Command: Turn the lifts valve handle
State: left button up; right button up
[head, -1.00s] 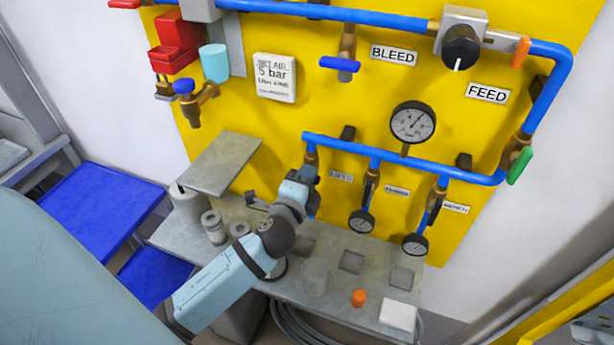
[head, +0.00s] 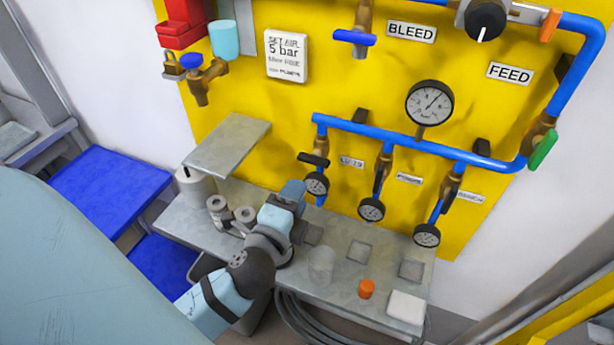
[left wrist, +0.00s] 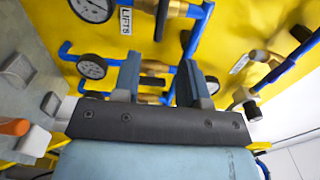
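The lifts valve handle (head: 313,159) is a dark bar on the leftmost drop pipe, beside the LIFTS label (head: 351,162). It lies roughly crosswise to its pipe. In the left wrist view this handle (left wrist: 162,18) shows at the top, beyond the fingers, next to the LIFTS label (left wrist: 127,20). My left gripper (head: 294,191) is below and left of the handle, apart from it. Its two fingers (left wrist: 161,80) stand apart with nothing held; the middle valve shows in the background between them. My right gripper is not in view.
Gauges hang on the drop pipes, including the lifts gauge (head: 316,184) and middle gauge (head: 371,209). A grey shelf (head: 340,285) below carries an orange cap (head: 366,288), a white block (head: 406,307) and small cylinders. A raised grey plate (head: 228,145) stands left.

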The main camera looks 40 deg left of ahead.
pick_arm(q)
jog(key=v, duration=0.3)
jog(key=shift+b, duration=0.35)
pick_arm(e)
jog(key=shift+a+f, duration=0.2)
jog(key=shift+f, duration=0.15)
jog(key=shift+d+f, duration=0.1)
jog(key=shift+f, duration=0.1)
